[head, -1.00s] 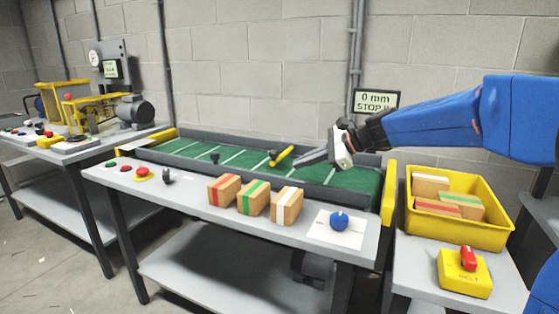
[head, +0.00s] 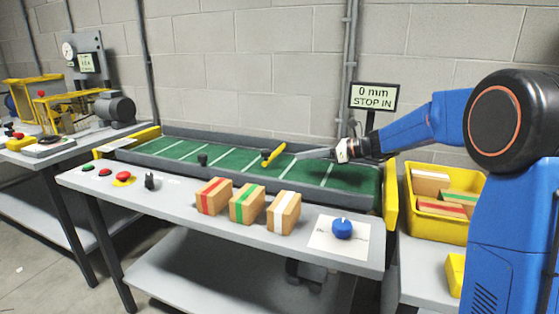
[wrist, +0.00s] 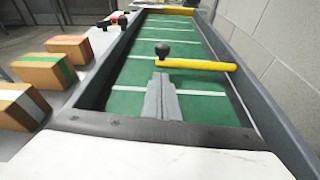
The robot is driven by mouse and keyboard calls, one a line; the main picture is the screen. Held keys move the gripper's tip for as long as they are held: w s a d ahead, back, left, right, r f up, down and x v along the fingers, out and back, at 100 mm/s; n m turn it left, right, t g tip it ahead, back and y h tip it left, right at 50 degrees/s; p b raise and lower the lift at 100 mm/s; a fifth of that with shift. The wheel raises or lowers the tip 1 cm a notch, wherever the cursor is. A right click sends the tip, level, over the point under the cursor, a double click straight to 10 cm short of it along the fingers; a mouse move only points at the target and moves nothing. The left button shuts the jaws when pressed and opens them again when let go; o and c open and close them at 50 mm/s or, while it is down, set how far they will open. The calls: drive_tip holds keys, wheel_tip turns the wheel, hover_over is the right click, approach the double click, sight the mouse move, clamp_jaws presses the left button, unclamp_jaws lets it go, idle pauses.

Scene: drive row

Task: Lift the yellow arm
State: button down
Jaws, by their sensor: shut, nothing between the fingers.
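The yellow arm (head: 275,152) reaches over the green belt from the back rail side. In the wrist view the yellow arm (wrist: 195,65) lies crosswise ahead of my fingers, with a black knob (wrist: 162,50) showing at its left end. My gripper (head: 299,155) is over the belt just right of the yellow arm, its fingers pointing left toward it. In the wrist view my gripper (wrist: 160,78) shows its two grey fingers together and empty. The tips look close to the yellow arm but apart from it.
The belt (head: 225,162) runs between grey rails. Striped boxes (head: 247,205), a blue knob (head: 343,229) and several buttons (head: 123,176) sit along the front ledge. A sign (head: 375,97) reads "0 mm STOP IN". A yellow crate (head: 437,228) of boxes stands at right.

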approach(268, 161)
drive_tip(key=x, duration=0.5)
drive_tip(key=shift+s+a, duration=0.2)
idle(0.3)
drive_tip(key=shift+r, duration=0.1)
